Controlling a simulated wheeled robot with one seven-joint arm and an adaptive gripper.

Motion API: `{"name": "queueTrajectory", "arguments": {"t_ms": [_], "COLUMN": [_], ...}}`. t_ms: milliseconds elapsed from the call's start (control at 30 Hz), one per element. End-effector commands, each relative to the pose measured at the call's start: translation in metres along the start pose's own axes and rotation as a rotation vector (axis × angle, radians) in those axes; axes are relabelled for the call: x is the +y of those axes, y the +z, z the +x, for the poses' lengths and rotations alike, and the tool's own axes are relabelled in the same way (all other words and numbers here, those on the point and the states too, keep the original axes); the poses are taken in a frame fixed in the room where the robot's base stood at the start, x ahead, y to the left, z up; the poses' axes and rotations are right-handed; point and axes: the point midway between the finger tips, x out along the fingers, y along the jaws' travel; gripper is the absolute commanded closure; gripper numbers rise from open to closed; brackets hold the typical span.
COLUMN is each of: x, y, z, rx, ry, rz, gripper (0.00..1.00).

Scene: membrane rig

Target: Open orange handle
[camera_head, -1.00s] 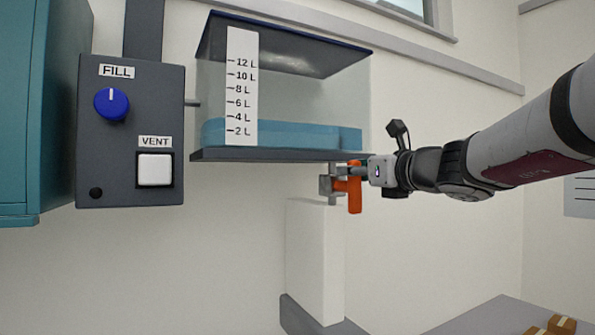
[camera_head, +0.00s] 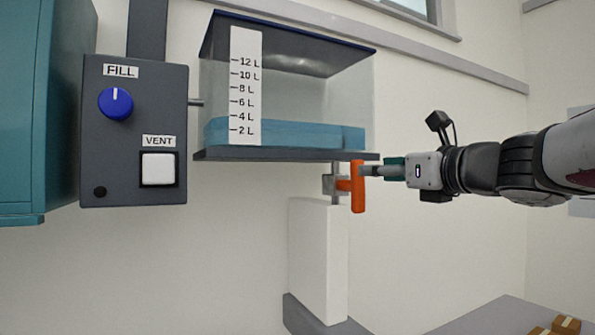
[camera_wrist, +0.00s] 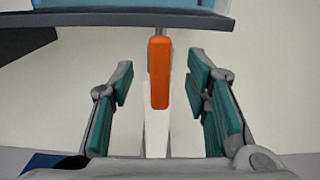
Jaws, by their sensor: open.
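The orange handle (camera_head: 358,187) hangs upright on a grey valve (camera_head: 331,184) under the tank, in the head view. In the wrist view the orange handle (camera_wrist: 159,72) stands upright, centred between the jaws. My gripper (camera_head: 368,171) is to the right of the handle in the head view, with its fingertips close to the handle's upper part. In the wrist view my gripper (camera_wrist: 160,88) is open, with a finger on each side of the handle and a visible gap on both sides. Whether the fingertips reach past the handle is hard to tell.
A clear tank (camera_head: 290,98) with blue liquid and a litre scale sits on a dark shelf (camera_head: 270,154) just above the handle. A white block (camera_head: 317,262) stands below the valve. A grey panel with a blue knob (camera_head: 115,104) and white button (camera_head: 158,169) is left.

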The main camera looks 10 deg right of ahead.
Motion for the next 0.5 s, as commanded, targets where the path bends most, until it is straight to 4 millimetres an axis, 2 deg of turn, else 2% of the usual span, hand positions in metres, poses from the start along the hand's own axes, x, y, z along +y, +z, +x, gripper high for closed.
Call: {"name": "queueTrajectory", "arguments": {"t_ms": [33, 200, 500], "x": [-0.001, 0.0, 0.0], "y": [0.001, 0.0, -0.001], "z": [-0.011, -0.035, -0.047], "rx": [-0.002, -0.001, 0.001], "ry": [-0.003, -0.001, 0.0], "rz": [0.0, 0.001, 0.001], "gripper": [0.57, 0.57, 0.57]}}
